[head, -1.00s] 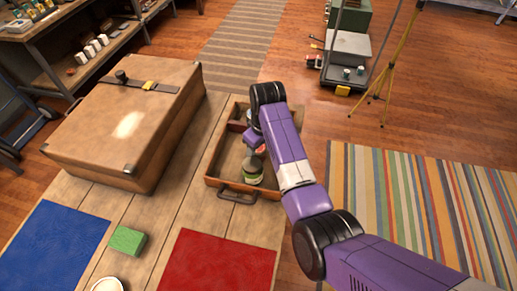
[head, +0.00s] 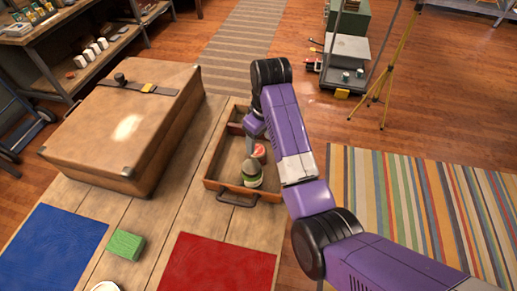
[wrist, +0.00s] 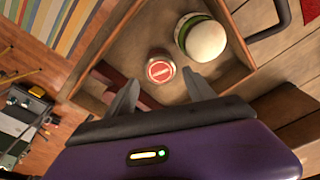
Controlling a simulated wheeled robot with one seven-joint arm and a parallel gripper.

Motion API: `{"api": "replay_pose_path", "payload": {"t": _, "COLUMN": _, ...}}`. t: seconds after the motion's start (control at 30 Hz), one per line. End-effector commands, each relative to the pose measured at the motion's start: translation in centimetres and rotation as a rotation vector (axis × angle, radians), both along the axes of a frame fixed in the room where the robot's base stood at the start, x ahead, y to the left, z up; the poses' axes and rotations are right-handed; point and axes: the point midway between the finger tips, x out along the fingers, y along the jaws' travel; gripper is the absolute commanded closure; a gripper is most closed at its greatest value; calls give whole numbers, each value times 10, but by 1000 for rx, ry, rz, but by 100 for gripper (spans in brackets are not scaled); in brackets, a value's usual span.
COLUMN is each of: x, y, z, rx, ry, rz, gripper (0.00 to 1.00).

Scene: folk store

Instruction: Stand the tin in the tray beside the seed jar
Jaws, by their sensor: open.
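The tin (wrist: 160,68), small with a red and white top, stands upright on the floor of the wooden tray (wrist: 105,38) in the wrist view. The seed jar (wrist: 203,40), with a pale rounded top and green band, stands close beside it on the right. In the head view the jar (head: 252,172) is near the tray's handle end, and the tin (head: 260,151) is partly hidden by my arm. My gripper (wrist: 160,72) is open, its fingers apart on either side of the tin's image and above it, holding nothing.
A large brown case (head: 125,125) stands left of the tray. A green block (head: 125,244), a blue mat (head: 50,250) and a red mat (head: 220,265) lie nearer. A divider splits the tray, and its far compartment looks empty.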

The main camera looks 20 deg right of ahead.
Motion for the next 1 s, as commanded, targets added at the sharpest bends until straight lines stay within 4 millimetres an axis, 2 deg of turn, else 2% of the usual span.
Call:
{"api": "replay_pose_path", "payload": {"t": 0.2, "x": -3, "y": -2, "z": 37, "rx": 1, "ry": -1, "rz": -1, "gripper": 37}}
{"api": "replay_pose_path", "payload": {"t": 0.3, "x": -4, "y": -2, "z": 44, "rx": 0, "ry": 0, "rz": 0, "gripper": 37}}
{"api": "replay_pose_path", "payload": {"t": 0.93, "x": -5, "y": -2, "z": 47, "rx": 1, "ry": 0, "rz": -5, "gripper": 37}}
{"api": "replay_pose_path", "payload": {"t": 1.0, "x": 1, "y": -3, "z": 48, "rx": 0, "ry": -24, "rz": -20, "gripper": 37}}
